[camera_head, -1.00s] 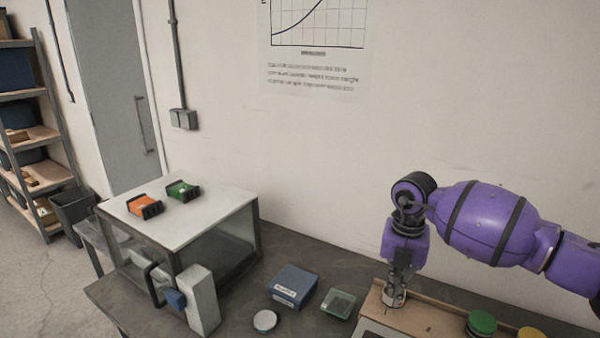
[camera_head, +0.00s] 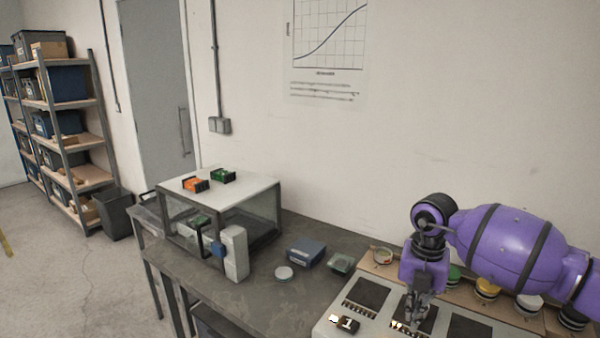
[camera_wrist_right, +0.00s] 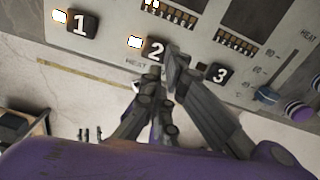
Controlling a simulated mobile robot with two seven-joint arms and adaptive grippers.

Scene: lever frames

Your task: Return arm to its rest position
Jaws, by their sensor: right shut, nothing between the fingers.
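My right arm comes in from the right in the head view. My right gripper (camera_head: 413,318) points down over the pale control panel (camera_head: 335,318). Its fingers are shut and empty. In the right wrist view the closed fingertips (camera_wrist_right: 170,62) show close to the black key marked 2 (camera_wrist_right: 153,50); I cannot tell whether they touch it. Key 1 (camera_wrist_right: 78,24) lies to the left and key 3 (camera_wrist_right: 216,74) to the right. A small lamp beside key 1 and one beside key 2 are lit. My left gripper is not in view.
Colored round knobs or caps, such as a yellow one (camera_head: 487,287), stand behind the panel by my arm. A blue box (camera_head: 305,251), a small green-lidded box (camera_head: 341,263) and a white disc (camera_head: 284,273) lie left of the panel. A glass-sided case (camera_head: 252,197) stands further left.

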